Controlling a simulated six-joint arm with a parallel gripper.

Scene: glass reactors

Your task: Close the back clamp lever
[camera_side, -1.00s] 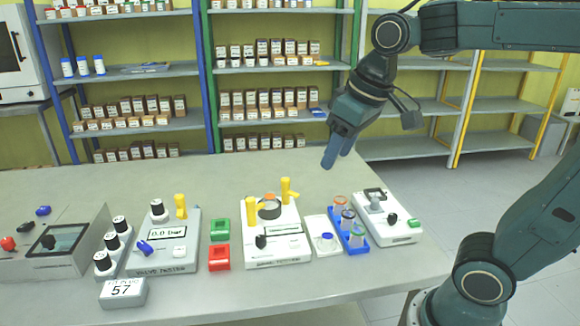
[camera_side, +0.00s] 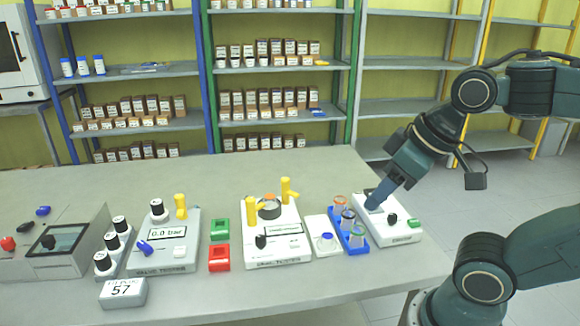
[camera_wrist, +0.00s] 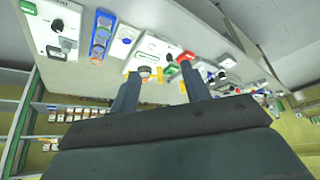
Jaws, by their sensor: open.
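The white tester (camera_side: 272,255) stands at the middle of the table with a round ring-topped chamber (camera_side: 269,208). Two yellow clamp levers stand beside the chamber, both roughly upright. The back clamp lever (camera_side: 287,189) is at its far right, and the front clamp lever (camera_side: 251,209) is at its left. My gripper (camera_side: 373,204) is well to the right of both levers, low over the back of the rightmost white device. In the wrist view my gripper (camera_wrist: 160,72) has its two fingers apart with nothing held. Small yellow parts show between and beside the fingers there, partly hidden.
A blue rack (camera_side: 352,243) with several capped vials and a small white tray (camera_side: 322,246) stand between the tester and the rightmost white device (camera_side: 395,237). Green (camera_side: 220,229) and red (camera_side: 219,258) boxes stand left of the tester. The table behind is clear.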

